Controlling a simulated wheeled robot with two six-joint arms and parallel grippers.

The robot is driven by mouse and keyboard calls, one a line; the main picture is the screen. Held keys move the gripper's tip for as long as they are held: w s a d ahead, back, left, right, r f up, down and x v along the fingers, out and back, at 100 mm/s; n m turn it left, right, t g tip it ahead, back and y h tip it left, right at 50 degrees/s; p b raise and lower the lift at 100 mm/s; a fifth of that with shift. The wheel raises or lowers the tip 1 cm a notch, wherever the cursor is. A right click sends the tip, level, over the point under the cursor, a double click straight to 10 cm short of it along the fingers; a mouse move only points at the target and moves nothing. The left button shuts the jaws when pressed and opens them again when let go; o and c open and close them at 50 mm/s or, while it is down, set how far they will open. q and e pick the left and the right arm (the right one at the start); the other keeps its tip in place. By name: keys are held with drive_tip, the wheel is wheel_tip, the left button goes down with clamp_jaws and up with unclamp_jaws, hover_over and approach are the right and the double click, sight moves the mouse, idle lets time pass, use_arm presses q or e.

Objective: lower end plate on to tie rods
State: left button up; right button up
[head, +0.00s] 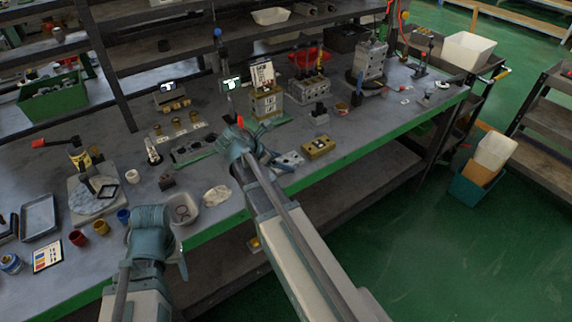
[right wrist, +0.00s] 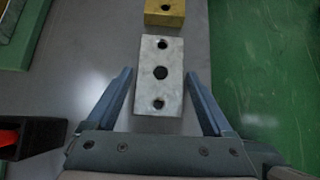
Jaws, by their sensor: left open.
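A silver, flat rectangular plate with three holes in a row, seemingly the end plate (right wrist: 161,95), lies on the bench. It also shows in the head view (head: 289,160), partly hidden by my right gripper. My right gripper (right wrist: 158,73) is open, with one blue finger on each side of the plate and a gap on both sides. In the head view my right gripper (head: 246,147) is over the middle of the bench. My left gripper (head: 151,222) is open at the bench's front left. I cannot clearly make out the tie rods.
A yellow block with holes (head: 319,147) lies just beyond the silver plate. A tall valve block (head: 267,105) stands behind my right gripper. A shallow bowl (head: 184,209) is beside my left gripper. The bench's green front edge (head: 330,160) is close by.

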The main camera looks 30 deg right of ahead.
clamp_jaws()
use_arm(q)
drive_tip(key=shift+r, duration=0.1)
use_arm(e)
drive_tip(key=shift+r, duration=0.1)
drive_tip(key=shift+r+p, duration=0.45)
drive_tip(key=shift+p, duration=0.1)
wheel_tip(320, 180, up, 3)
drive_tip(key=p, duration=0.2)
drive_tip(key=shift+f+p, duration=0.1)
drive_tip(key=shift+p, duration=0.3)
use_arm(q)
wheel_tip(320, 180, up, 5)
drive_tip(key=shift+f+p, duration=0.1)
drive_tip(key=shift+p, duration=0.45)
use_arm(e)
drive_tip(key=s+a+r, duration=0.1)
drive_tip(key=s+a, duration=0.9)
drive_tip(key=a, duration=0.1)
drive_tip(key=shift+s+a, duration=0.4)
use_arm(q)
drive_tip(key=shift+c, duration=0.2)
drive_tip(key=shift+c, duration=0.6)
use_arm(e)
drive_tip(key=shift+w+r, duration=0.1)
drive_tip(key=shift+w, duration=0.05)
